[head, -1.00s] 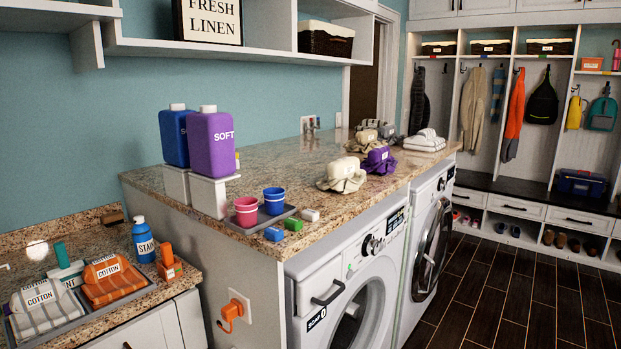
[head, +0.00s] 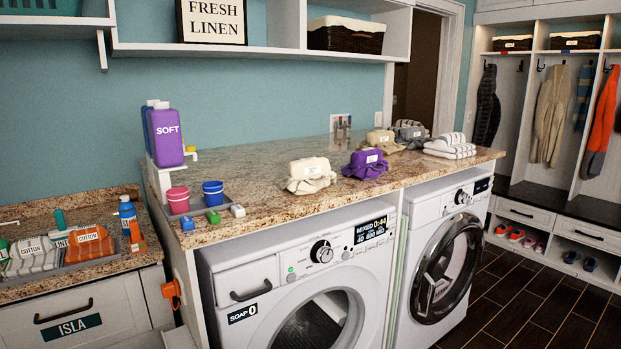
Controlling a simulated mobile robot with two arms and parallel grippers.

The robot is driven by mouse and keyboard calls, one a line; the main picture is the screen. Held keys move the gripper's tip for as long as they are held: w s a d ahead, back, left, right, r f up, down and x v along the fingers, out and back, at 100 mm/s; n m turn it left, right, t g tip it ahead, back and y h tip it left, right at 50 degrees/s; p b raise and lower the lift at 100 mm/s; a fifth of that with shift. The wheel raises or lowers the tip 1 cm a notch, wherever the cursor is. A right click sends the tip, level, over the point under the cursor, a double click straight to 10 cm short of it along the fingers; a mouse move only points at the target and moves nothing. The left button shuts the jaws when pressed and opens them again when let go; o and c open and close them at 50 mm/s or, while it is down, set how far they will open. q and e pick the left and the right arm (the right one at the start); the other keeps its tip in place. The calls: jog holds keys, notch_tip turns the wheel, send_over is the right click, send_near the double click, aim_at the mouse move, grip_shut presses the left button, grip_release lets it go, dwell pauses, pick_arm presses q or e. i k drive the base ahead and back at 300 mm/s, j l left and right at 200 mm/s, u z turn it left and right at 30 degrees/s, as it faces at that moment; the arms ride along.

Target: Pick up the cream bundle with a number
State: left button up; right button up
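A cream bundle (head: 310,176) with a small white label sits near the front edge of the granite counter above the left washer. The marking on its label is too small to read. A purple bundle (head: 365,165) sits just to its right. Behind that is a second cream or beige bundle (head: 380,142), also with a white label, beside a grey bundle (head: 410,131). Neither of my grippers shows in the head view.
A purple SOFT bottle (head: 166,137), a pink cup (head: 178,200) and a blue cup (head: 213,193) stand at the counter's left end. Folded white towels (head: 450,147) lie at the right. Two front-loading machines are below. Dark tiled floor (head: 500,310) is clear at right.

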aim_at(308, 176)
jog(key=l+u, duration=0.9)
jog(key=k+l+u, duration=0.15)
jog(key=l+u, duration=0.3)
jog(key=k+l+u, duration=0.15)
jog(key=l+u, duration=1.3)
jog(key=l, duration=0.15)
